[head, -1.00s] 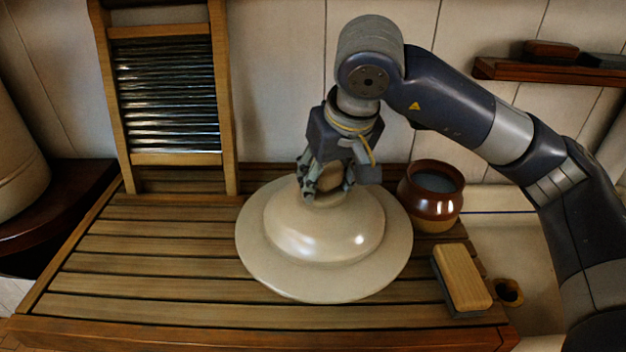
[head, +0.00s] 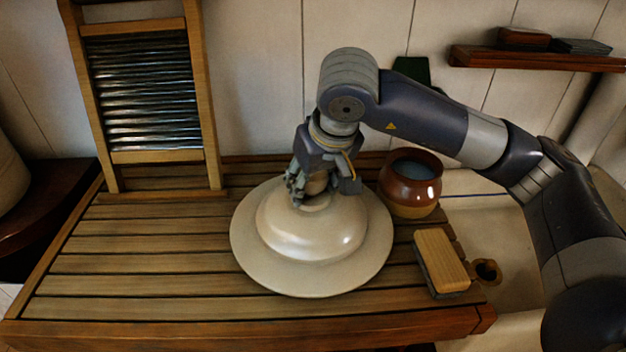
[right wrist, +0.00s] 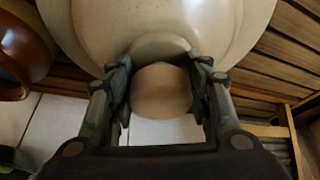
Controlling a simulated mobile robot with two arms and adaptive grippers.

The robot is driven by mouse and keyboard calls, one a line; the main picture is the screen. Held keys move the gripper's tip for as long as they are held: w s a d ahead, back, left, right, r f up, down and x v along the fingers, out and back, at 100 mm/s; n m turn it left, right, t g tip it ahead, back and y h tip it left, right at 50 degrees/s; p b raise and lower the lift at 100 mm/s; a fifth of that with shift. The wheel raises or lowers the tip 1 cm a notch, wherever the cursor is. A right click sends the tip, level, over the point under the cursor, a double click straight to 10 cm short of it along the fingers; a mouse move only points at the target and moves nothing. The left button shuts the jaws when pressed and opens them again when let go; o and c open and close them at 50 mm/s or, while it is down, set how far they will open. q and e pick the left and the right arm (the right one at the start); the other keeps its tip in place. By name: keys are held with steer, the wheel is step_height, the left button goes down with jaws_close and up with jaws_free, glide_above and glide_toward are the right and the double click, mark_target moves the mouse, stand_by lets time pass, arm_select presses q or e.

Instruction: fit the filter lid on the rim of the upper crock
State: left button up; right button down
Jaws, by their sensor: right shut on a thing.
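The filter lid (head: 265,262) is a wide cream disc with a raised dome and a knob. It is over the slatted wooden board, and I cannot tell whether its rim touches the slats. My right gripper (head: 318,190) comes down from above and is shut on the lid's knob. In the right wrist view the knob (right wrist: 161,92) sits between the two fingers (right wrist: 160,85), with the dome beyond. A cream crock (head: 10,178) is cut off by the left edge of the head view; its rim is out of view. My left gripper is not in view.
The slatted board (head: 130,270) is bare left of the lid. A washboard (head: 150,95) leans on the tiled wall. A brown pot (head: 410,190) and a scrubbing brush (head: 442,262) stand close right of the lid. A dark stand (head: 65,190) carries the crock; a shelf (head: 530,60) hangs at right.

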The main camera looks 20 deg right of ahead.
steer(key=c, duration=0.8)
jaws_free()
steer(key=shift+s, duration=0.1)
steer(key=shift+r, duration=0.1)
steer(key=shift+r, duration=0.2)
steer(key=b+v, duration=0.1)
steer(key=v, duration=1)
steer(key=shift+s+r+b, duration=0.15)
steer(key=shift+r+b, duration=0.15)
